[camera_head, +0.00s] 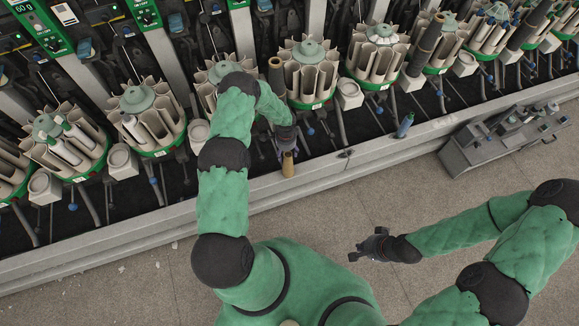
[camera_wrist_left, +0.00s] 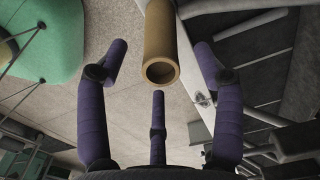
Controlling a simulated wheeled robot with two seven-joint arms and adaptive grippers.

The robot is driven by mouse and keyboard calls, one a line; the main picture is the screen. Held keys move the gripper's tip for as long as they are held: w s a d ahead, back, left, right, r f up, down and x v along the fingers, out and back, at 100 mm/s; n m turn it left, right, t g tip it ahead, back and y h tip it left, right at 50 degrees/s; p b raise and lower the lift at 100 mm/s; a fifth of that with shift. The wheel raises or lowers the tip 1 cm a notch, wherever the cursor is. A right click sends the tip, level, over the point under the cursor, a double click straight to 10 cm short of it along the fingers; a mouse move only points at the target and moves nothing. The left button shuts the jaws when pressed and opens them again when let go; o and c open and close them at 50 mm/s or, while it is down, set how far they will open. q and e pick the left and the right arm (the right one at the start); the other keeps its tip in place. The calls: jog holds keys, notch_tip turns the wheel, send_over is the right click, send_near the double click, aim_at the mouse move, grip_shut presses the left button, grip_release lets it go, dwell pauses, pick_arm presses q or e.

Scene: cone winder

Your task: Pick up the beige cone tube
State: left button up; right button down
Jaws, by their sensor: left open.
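The beige cone tube (camera_head: 288,165) stands on the light ledge along the front of the winder. In the left wrist view the tube (camera_wrist_left: 160,45) shows its open round end, in front of and between my spread fingers. My left gripper (camera_head: 287,150) is at the tube in the head view; in the wrist view the left gripper (camera_wrist_left: 160,75) is open, and its fingers show gaps to the tube. My right gripper (camera_head: 360,250) hangs over the floor, away from the machine; its finger opening is too small to judge.
The ledge (camera_head: 230,194) runs along the machine front. Behind it are several round magazines (camera_head: 309,70) with beige tubes. A grey metal box (camera_head: 500,140) sits at the right.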

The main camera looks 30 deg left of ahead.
aim_at(288, 164)
pick_arm(q)
notch_tip(288, 164, down, 5)
jog(key=shift+d+r+b, duration=0.15)
jog(key=shift+b, duration=0.55)
jog(key=c, duration=1.1)
